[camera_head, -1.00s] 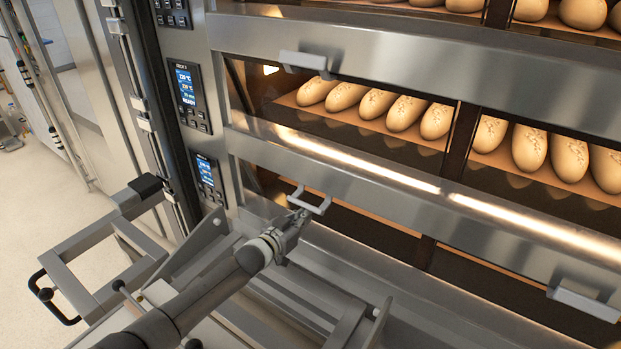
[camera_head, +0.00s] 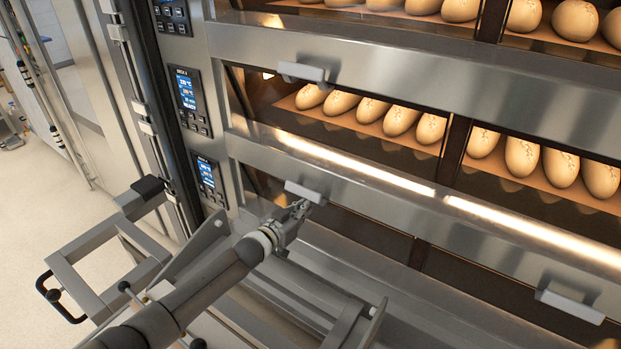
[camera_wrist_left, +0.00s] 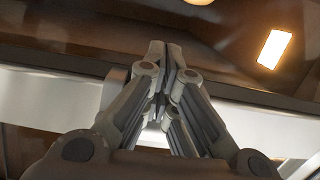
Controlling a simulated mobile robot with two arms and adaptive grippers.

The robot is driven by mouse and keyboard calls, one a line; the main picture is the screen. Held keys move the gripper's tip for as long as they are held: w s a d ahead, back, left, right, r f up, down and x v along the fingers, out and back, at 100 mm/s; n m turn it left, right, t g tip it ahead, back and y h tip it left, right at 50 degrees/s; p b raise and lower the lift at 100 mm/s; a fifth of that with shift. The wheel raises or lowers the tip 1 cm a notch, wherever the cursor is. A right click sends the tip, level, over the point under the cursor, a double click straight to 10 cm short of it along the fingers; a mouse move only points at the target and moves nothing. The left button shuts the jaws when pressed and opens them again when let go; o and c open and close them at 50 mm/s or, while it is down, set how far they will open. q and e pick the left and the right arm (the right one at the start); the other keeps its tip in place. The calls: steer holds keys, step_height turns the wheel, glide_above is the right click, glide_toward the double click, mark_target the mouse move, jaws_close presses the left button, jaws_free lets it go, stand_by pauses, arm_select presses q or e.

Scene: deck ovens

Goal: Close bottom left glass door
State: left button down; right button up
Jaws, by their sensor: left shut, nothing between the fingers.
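The bottom left glass door (camera_head: 345,226) is a dark pane in the lowest deck, below a steel band. Its grey handle (camera_head: 306,192) stands out near its upper left end. My left gripper (camera_head: 304,206) is shut and empty, with its fingertips right at the handle's underside; I cannot tell if they touch. In the left wrist view the shut fingers (camera_wrist_left: 166,50) point at the dark pane, and a pale bar (camera_wrist_left: 50,90) crosses behind them. The door looks near upright. My right gripper is not in view.
Upper decks hold several loaves (camera_head: 400,117) behind glass. Another handle (camera_head: 570,304) juts out at lower right. Control panels (camera_head: 187,100) line the oven's left side. A metal loader frame (camera_head: 100,262) stands before the oven at lower left. Open floor (camera_head: 40,200) lies at far left.

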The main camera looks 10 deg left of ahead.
arm_select(q)
steer(key=f+p+v, duration=0.1)
steer(key=p+v, duration=0.3)
steer(key=v, duration=0.3)
steer(key=shift+a+f, duration=0.15)
steer(key=shift+f, duration=0.15)
stand_by(0.8)
